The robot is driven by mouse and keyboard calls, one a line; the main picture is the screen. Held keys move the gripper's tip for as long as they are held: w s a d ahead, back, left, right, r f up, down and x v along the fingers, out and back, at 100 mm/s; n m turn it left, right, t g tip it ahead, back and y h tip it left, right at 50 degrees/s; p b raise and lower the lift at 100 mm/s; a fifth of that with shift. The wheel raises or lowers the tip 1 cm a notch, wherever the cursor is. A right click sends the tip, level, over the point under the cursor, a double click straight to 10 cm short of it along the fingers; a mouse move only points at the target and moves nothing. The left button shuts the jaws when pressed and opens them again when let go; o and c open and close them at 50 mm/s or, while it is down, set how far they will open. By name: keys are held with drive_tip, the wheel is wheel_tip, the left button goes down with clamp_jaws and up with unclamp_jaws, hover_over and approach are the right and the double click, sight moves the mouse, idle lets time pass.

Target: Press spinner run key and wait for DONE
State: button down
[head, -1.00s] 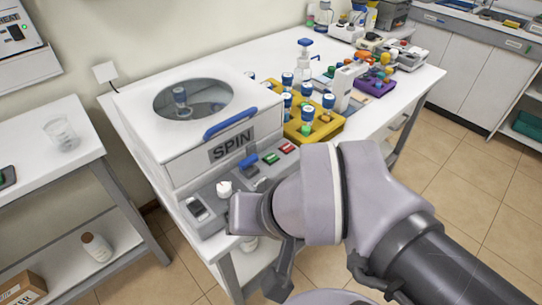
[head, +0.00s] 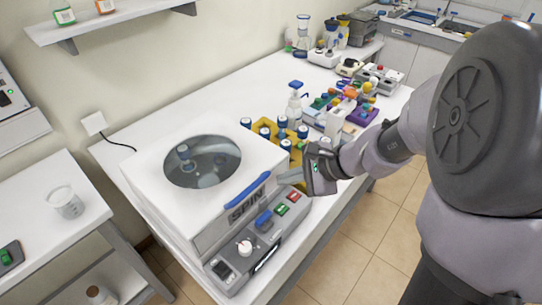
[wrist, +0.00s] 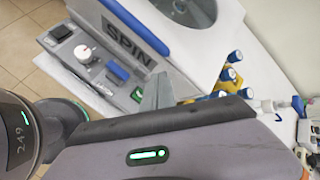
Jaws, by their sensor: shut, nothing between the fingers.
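The spinner (head: 170,200) is a white box marked SPIN with its lid down; a blue-capped vial (head: 184,153) shows through the round window. My gripper (head: 283,180) is shut and empty, just above the red-key end of the panel. In the wrist view the shut fingers (wrist: 157,92) are beside the green key (wrist: 137,94); they seem apart from it. The red key is hidden there.
A yellow rack (head: 265,129) with several blue-capped vials stands right behind my gripper. A pump bottle (head: 294,104) and a purple rack (head: 364,113) are farther back. A side table with a beaker (head: 66,202) is at left. The bench left of the racks is clear.

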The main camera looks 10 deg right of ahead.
drive_tip(key=shift+f, duration=0.15)
drive_tip(key=b, duration=0.6)
hover_over(285, 209)
wheel_tip(285, 209, down, 8)
drive_tip(key=shift+r, duration=0.15)
drive_tip(key=shift+f+b, duration=0.45)
drive_tip(key=shift+b, duration=0.25)
idle(1.1)
drive_tip(key=shift+f+b, duration=0.4)
drive_tip(key=shift+b, duration=0.15)
